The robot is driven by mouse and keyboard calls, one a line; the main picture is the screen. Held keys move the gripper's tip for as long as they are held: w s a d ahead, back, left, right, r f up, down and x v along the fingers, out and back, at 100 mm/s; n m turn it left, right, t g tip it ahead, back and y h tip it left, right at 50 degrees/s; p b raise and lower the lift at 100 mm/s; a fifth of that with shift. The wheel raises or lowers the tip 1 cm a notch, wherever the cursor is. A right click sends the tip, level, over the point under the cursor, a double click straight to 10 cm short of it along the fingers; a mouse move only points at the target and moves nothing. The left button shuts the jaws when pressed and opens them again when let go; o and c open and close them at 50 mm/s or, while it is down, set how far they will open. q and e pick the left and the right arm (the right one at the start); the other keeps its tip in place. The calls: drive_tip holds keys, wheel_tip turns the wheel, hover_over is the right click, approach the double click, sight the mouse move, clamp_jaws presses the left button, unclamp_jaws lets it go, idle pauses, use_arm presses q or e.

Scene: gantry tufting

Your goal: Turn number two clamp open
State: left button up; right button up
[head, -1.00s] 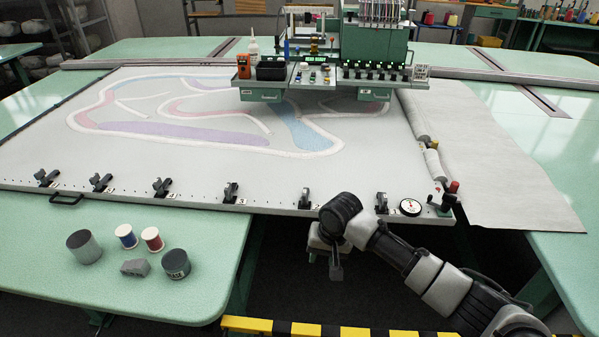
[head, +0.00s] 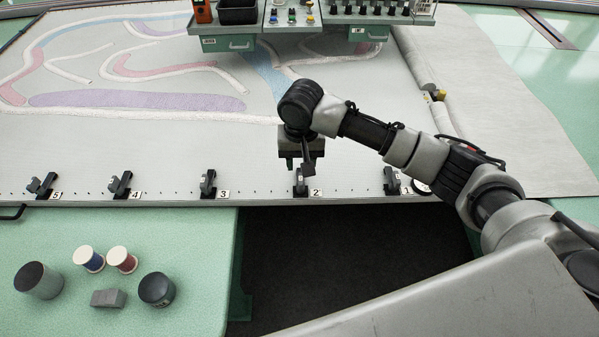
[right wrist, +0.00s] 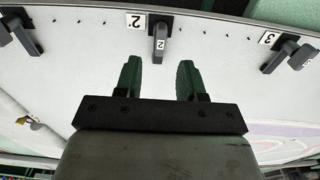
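The number two clamp (head: 300,184) is a small black clamp with a grey lever on the front edge of the tufting frame (head: 260,188), beside a white tag marked 2. In the right wrist view the clamp (right wrist: 160,38) stands upright in line with the gap between my fingers, a little beyond the tips. My right gripper (right wrist: 159,78) is open and empty, its two green fingers apart. In the head view the right gripper (head: 301,162) hangs just above the clamp and partly covers its top; I see no contact. My left gripper is not in view.
Clamp 1 (head: 392,182) and clamp 3 (head: 208,184) stand on either side along the same edge. Spools, a grey block and dark cylinders (head: 157,289) sit on the green table at front left. The tufting machine (head: 310,15) is at the back. Dark floor lies before the frame.

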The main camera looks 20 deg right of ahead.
sight(301, 178)
wheel_tip(301, 178, down, 6)
drive_tip(key=shift+w+r, duration=0.1)
drive_tip(key=shift+f, duration=0.55)
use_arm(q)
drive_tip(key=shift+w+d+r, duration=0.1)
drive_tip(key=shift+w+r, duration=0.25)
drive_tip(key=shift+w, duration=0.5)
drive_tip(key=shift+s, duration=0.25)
use_arm(e)
clamp_jaws()
